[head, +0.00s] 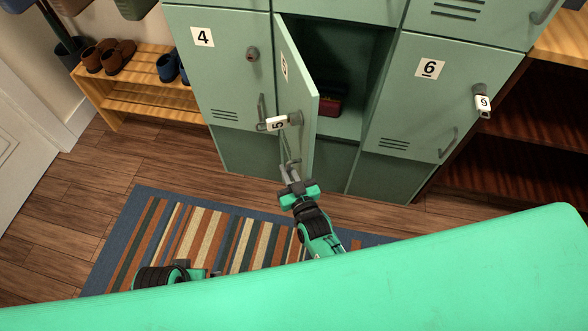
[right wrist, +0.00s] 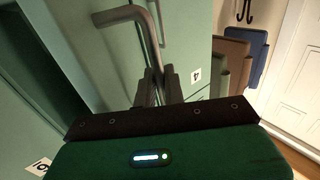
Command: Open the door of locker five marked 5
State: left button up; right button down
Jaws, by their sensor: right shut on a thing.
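The green door of locker five (head: 301,85) stands ajar, swung out toward me from its left side. Its 5 label is seen at a steep angle. A key with a white tag marked 5 (head: 277,123) hangs at its lock. My right gripper (head: 289,168) is shut on the bar handle (right wrist: 143,18) low on this door; the fingers (right wrist: 157,75) close around the handle's lower part in the right wrist view. Through the gap a dark red box (head: 328,103) shows on the locker's shelf. Only a piece of my left arm shows; its gripper is hidden.
Locker 4 (head: 226,62) on the left and locker 6 (head: 425,95) on the right are shut. A key with tag (head: 483,103) hangs at locker 6. A wooden shoe rack (head: 150,100) stands left. A striped rug (head: 200,225) covers the floor in front.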

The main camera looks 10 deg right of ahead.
pick_arm(q)
jog(key=shift+w, duration=0.2)
pick_arm(e)
jog(key=shift+a, duration=0.1)
pick_arm(q)
jog(key=shift+s+d, duration=0.1)
pick_arm(e)
jog(key=c, duration=1.6)
grip_release()
pick_arm(q)
jog(key=shift+s, duration=0.1)
pick_arm(e)
jog(key=shift+s, duration=0.2)
pick_arm(q)
jog(key=shift+f+p, duration=0.4)
jog(key=shift+f, duration=0.5)
pick_arm(e)
jog(key=s, duration=0.4)
jog(key=s+d, duration=0.1)
jog(key=s, duration=0.3)
jog(key=s+d, duration=0.1)
jog(key=s, duration=0.4)
jog(key=shift+d, duration=0.2)
